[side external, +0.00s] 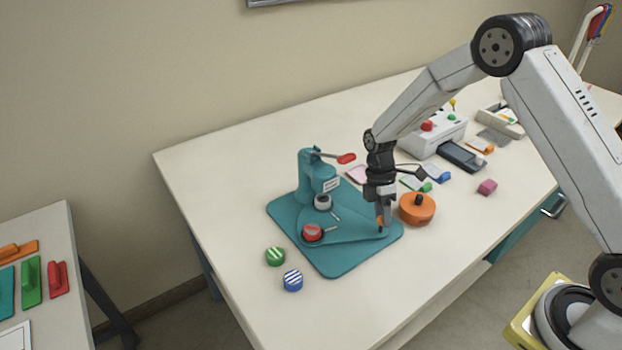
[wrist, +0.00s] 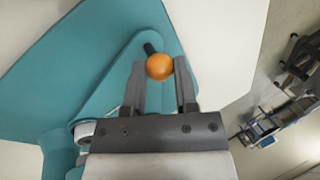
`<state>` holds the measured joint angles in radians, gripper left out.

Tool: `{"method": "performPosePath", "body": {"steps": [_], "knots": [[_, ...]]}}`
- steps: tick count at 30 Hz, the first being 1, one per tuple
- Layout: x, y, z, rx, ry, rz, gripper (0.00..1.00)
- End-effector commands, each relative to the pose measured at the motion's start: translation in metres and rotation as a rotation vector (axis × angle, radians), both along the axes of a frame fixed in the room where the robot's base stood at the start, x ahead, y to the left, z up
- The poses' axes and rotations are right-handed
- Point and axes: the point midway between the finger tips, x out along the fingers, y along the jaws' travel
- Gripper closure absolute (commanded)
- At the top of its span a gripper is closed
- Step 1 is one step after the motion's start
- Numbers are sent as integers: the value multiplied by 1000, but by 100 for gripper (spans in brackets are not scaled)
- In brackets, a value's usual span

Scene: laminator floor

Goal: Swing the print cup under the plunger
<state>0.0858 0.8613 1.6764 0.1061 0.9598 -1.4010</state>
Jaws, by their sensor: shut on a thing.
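The teal press (side external: 315,175) stands on a teal base plate (side external: 335,268), with a red-tipped lever (side external: 346,158) on top. A teal swing plate (side external: 345,230) lies over the base. A red cup (side external: 313,233) with a pale rim sits at its front left, out from under the press head. A whitish round part (side external: 322,202) is below the head; I cannot tell if it is a cup or the plunger. My gripper (side external: 381,226) points down at the plate's right corner, shut on an orange knob (wrist: 160,67), which shows between the fingertips in the wrist view (wrist: 160,80).
A green striped disc (side external: 275,256) and a blue striped disc (side external: 293,281) lie left of the base. An orange round tool (side external: 417,208) stands close right of my gripper. A white machine (side external: 433,137) is behind. The front table area is clear.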

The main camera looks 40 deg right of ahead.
Motion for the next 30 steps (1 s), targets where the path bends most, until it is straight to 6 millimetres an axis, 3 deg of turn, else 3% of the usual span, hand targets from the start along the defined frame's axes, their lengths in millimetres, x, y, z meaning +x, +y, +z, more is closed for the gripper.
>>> {"method": "performPosePath", "body": {"steps": [17,30], "knots": [[-2,2,1,-1,-1,-37,100],[-11,13,1,0,-1,-204,100]]}}
